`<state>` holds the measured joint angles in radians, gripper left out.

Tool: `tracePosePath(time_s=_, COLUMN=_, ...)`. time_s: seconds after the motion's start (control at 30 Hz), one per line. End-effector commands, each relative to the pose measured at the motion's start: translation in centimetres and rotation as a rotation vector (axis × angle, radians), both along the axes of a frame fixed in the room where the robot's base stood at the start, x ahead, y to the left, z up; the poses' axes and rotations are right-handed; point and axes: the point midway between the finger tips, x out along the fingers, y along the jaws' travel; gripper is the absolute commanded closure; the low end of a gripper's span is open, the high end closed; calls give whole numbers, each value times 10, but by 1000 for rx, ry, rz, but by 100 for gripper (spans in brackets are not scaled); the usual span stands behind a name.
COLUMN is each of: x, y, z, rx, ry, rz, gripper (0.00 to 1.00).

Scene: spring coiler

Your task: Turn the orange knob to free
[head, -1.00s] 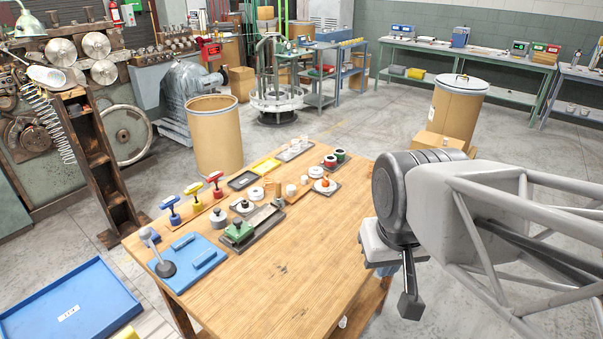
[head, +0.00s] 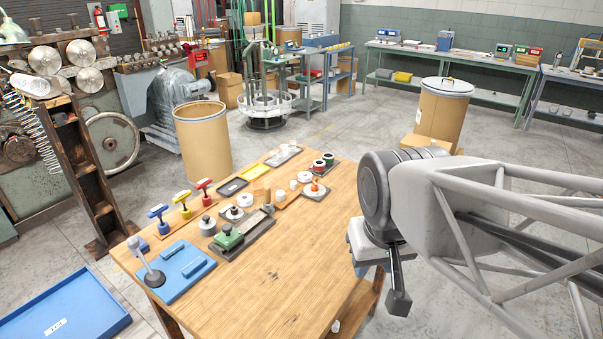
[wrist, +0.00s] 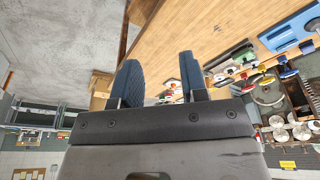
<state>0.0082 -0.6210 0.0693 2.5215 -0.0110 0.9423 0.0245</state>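The orange knob (head: 315,186) is a small upright piece on a grey plate (head: 318,196) at the right end of the group of parts on the wooden table. My gripper (head: 398,300) hangs at the table's right side in the head view, well apart from the knob, and one dark finger shows there. In the wrist view my gripper (wrist: 159,70) has two blue pads spread apart with nothing held between them. I cannot make out the knob clearly in the wrist view.
The wooden table (head: 275,270) is bare in front and right. Nearby stand a green-topped block (head: 229,238), blue, yellow and red T-handles (head: 182,204), and a blue plate with a grey lever (head: 152,275). White cups and dark-topped pieces (head: 319,165) crowd the knob.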

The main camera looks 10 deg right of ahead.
Motion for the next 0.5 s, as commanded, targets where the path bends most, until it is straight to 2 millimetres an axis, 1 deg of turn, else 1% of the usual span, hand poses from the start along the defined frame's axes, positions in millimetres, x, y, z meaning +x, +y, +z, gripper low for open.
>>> tracePosePath(time_s=0.03, x=4, y=0, z=2, rx=1, ry=2, rz=-4, gripper=52)
tracePosePath(time_s=0.1, x=12, y=0, z=4, rx=2, ry=7, rz=-13, gripper=44)
tracePosePath(time_s=0.27, x=38, y=-1, z=11, rx=7, ry=20, rz=-40, gripper=44)
tracePosePath(time_s=0.5, x=89, y=-3, z=22, rx=13, ry=42, rz=-92, gripper=44)
